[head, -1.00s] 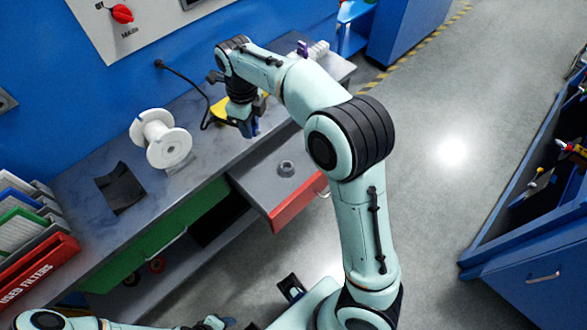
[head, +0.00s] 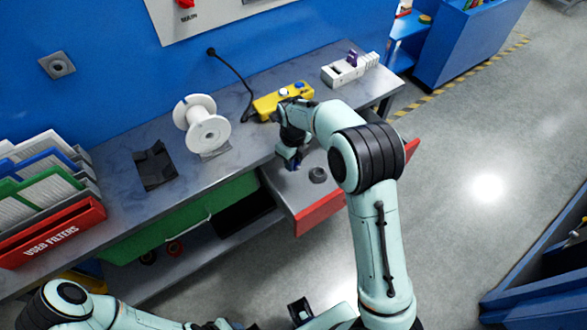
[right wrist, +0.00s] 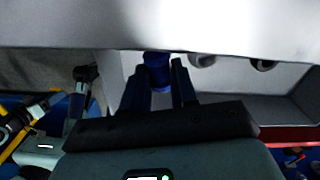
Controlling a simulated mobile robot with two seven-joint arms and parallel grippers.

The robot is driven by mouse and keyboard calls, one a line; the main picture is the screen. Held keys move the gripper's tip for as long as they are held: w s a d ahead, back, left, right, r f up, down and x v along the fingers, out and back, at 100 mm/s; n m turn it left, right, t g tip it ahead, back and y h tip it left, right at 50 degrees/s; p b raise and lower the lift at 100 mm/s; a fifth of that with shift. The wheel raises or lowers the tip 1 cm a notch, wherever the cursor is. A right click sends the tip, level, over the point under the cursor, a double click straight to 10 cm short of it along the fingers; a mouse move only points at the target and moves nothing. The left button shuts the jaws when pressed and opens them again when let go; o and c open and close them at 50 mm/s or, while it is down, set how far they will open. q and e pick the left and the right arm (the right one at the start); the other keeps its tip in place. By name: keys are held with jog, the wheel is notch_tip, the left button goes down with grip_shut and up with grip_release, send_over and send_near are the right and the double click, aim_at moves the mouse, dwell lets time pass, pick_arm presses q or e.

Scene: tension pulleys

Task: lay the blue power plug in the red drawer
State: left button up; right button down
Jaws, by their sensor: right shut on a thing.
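The red drawer (head: 318,214) stands pulled out from under the workbench, with a red front and a grey inside. It also shows in the right wrist view (right wrist: 290,135), its red front edge at the right. My right gripper (head: 291,164) is over the left part of the open drawer, pointing down. In the right wrist view, my right gripper (right wrist: 160,88) is shut on the blue power plug (right wrist: 157,68), seen between its fingers. Whether the plug touches the drawer floor I cannot tell.
A small grey ring (head: 317,175) lies in the drawer, right of my gripper. On the bench (head: 110,190) are a white spool (head: 205,127), a black holder (head: 154,166), a yellow control box (head: 283,100) and a white power strip (head: 350,68). A green drawer (head: 185,220) is at the left.

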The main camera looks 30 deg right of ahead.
jog(key=shift+f, duration=2.3)
jog(key=shift+f+b, duration=0.4)
jog(key=shift+f, duration=0.2)
jog(key=c, duration=0.9)
grip_release()
jog(key=shift+r, duration=0.6)
notch_tip(320, 180, up, 12)
jog(key=shift+r+p, duration=0.1)
jog(key=shift+p, duration=0.7)
